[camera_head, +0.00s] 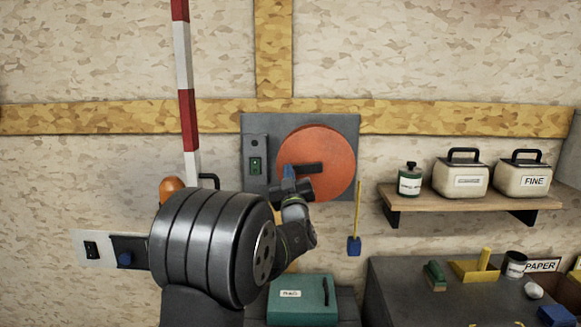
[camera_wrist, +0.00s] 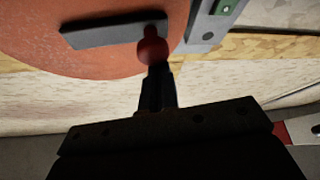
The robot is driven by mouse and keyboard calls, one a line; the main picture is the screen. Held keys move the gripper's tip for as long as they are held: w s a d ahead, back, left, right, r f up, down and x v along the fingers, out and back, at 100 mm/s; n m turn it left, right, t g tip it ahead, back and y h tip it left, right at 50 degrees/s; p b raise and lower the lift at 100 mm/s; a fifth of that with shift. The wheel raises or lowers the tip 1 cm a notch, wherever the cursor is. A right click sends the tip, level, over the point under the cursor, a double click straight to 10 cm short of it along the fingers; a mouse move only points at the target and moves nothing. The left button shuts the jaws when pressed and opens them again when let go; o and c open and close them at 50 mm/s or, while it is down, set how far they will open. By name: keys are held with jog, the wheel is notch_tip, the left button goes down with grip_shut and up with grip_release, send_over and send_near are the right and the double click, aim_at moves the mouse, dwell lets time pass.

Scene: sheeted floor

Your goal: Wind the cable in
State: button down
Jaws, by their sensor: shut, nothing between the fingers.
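The cable reel is a round orange-red disc (camera_head: 335,150) on a grey wall plate (camera_head: 347,121). A dark crank bar (camera_head: 312,168) lies across it, and in the wrist view this bar (camera_wrist: 100,33) carries a round reddish knob (camera_wrist: 152,50) at its end. A yellow cable (camera_head: 358,205) hangs from the reel's right side, with a blue end piece (camera_head: 354,246) at the bottom. My gripper (camera_head: 289,178) is at the left end of the bar. In the wrist view its fingers (camera_wrist: 158,75) are shut and empty, right at the knob; I cannot tell whether they touch it.
A green switch (camera_head: 256,166) sits left of the reel. A red-white pole (camera_head: 187,100) stands farther left. A shelf (camera_head: 470,202) with canisters is at right, above a dark bench (camera_head: 400,285) with small items. A green case (camera_head: 301,299) is below.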

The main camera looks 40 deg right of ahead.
jog(key=s+d+f+n+g+y, duration=0.2)
jog(key=s+d+f+n+y, duration=0.15)
jog(key=n, duration=0.65)
jog(key=s+d+f+n+g+y, duration=0.15)
jog(key=f+n+y, duration=0.35)
jog(key=n, duration=0.5)
jog(key=shift+s+d+r+n+g+h, duration=0.7)
jog(key=shift+s+d+r+n+g, duration=0.8)
jog(key=shift+n, duration=0.6)
jog(key=shift+s+d+r+n+g+h, duration=0.65)
jog(key=shift+s+d+r+n+g, duration=0.5)
jog(key=shift+s+d+r+n, duration=0.75)
jog(key=shift+w+a+f, duration=0.15)
jog(key=shift+w+a, duration=0.15)
jog(key=shift+w, duration=0.05)
